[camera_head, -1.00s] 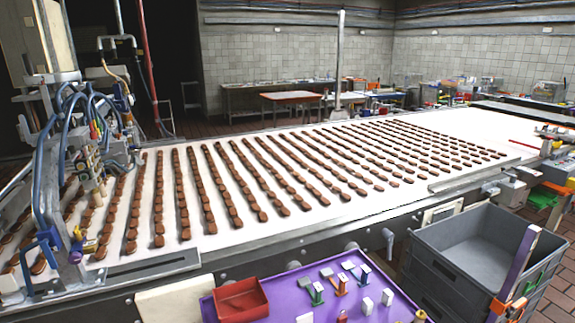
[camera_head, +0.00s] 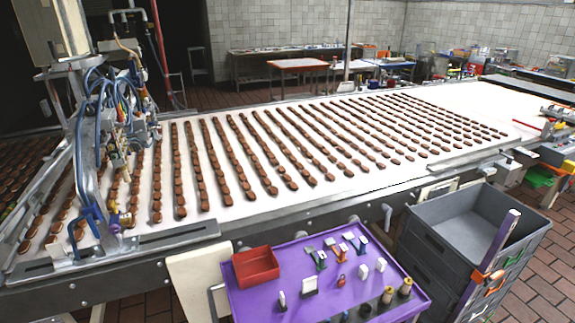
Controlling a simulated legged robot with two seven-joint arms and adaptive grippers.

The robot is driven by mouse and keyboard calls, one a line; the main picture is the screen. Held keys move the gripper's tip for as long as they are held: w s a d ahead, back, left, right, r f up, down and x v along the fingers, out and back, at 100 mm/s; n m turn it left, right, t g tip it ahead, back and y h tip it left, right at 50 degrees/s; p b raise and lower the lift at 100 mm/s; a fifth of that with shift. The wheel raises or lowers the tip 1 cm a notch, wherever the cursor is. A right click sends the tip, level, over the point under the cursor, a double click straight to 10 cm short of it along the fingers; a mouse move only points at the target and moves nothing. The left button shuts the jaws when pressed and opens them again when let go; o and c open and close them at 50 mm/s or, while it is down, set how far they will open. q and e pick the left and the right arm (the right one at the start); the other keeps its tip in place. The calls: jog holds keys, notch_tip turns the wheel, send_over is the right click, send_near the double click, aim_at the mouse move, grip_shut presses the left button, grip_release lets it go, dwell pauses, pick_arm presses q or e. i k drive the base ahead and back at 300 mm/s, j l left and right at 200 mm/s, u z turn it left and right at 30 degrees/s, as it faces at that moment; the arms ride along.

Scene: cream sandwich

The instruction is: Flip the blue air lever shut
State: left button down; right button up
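A blue angular handle-like part (camera_head: 88,222) sits low on the depositing machine (camera_head: 112,110) at the left, just above the near edge of the conveyor. It is the blue part that best fits the air lever, but it is small and I cannot tell whether it is open or shut. A small brass-coloured fitting (camera_head: 115,216) is beside it on the right. Several blue hoses (camera_head: 80,150) hang on the machine above it. Neither of my grippers is in view.
The white conveyor (camera_head: 480,105) carries rows of brown biscuits. A purple cart (camera_head: 250,303) in front holds a red tray (camera_head: 256,266), small tools and a red padlock (camera_head: 341,281). Grey crates (camera_head: 425,245) stand at the right. Brick floor shows at the lower right.

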aim_at(89, 219)
jog(key=u, duration=1.45)
